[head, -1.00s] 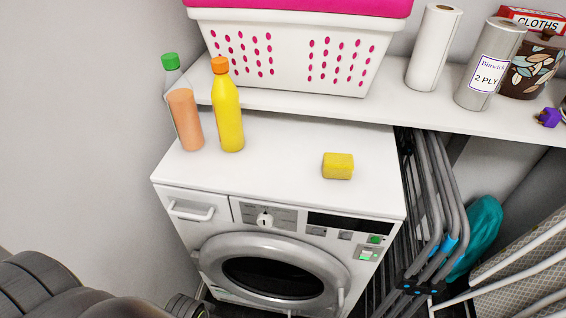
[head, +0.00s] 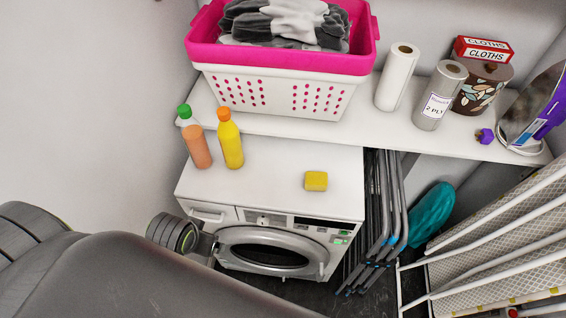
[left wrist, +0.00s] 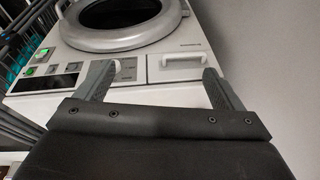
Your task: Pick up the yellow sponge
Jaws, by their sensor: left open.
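The yellow sponge (head: 316,181) lies on the white top of the dryer (head: 270,170), toward its right front. In the head view my left gripper (head: 205,247) is low in front of the dryer's left front, below the sponge's level and well apart from it. In the left wrist view my left gripper (left wrist: 157,76) has its two fingers spread wide, with nothing between them. The dryer's drawer, panel and round door show upside down there, and the sponge is not seen. My right gripper is not in view.
An orange-capped yellow bottle (head: 230,140) and a green-capped bottle (head: 196,140) stand left of the sponge. A shelf (head: 290,124) behind holds a pink-and-white laundry basket (head: 280,88) and paper rolls (head: 398,78). Folded grey racks (head: 385,205) stand right of the dryer.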

